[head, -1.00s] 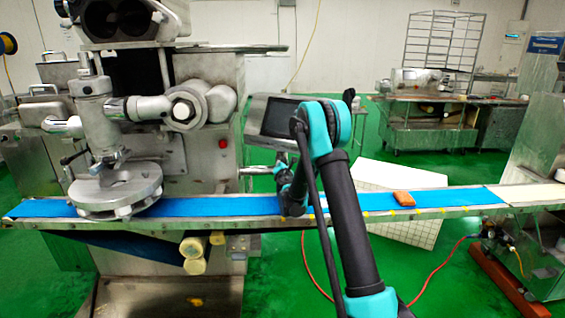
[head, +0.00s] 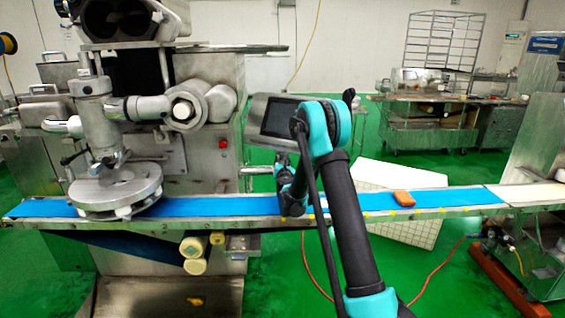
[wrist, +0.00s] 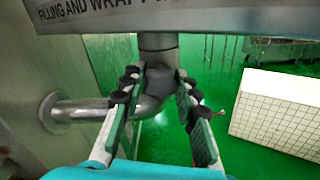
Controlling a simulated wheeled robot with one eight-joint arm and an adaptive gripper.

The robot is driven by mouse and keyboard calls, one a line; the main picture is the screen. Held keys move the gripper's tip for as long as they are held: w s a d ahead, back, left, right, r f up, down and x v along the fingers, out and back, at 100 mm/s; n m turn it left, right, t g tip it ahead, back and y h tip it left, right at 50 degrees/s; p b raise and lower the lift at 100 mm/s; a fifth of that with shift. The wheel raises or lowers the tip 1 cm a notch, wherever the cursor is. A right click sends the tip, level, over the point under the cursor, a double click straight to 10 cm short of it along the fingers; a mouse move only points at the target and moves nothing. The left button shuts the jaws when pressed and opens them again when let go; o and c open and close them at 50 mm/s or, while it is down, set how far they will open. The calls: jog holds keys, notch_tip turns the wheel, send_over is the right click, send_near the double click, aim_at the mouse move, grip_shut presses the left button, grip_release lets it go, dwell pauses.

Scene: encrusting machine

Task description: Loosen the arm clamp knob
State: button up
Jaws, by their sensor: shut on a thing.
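The arm clamp knob (wrist: 161,84) is a dark grey rounded piece at the elbow of the metal support pipe, just below the control panel, in the wrist view. My gripper (wrist: 159,88) has its two green-padded fingers on either side of it and is shut on it. The grey support pipe (wrist: 82,109) runs left from the elbow to a flange on the machine wall. The panel (wrist: 105,14) with its printed lettering is right above the fingers. In the head view the panel (head: 274,118) shows behind my arm, which hides the knob and most of the gripper.
A white tiled board (wrist: 279,112) leans at right. Green floor is open beyond.

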jog(key=o, duration=1.2)
jog(key=s, duration=1.2)
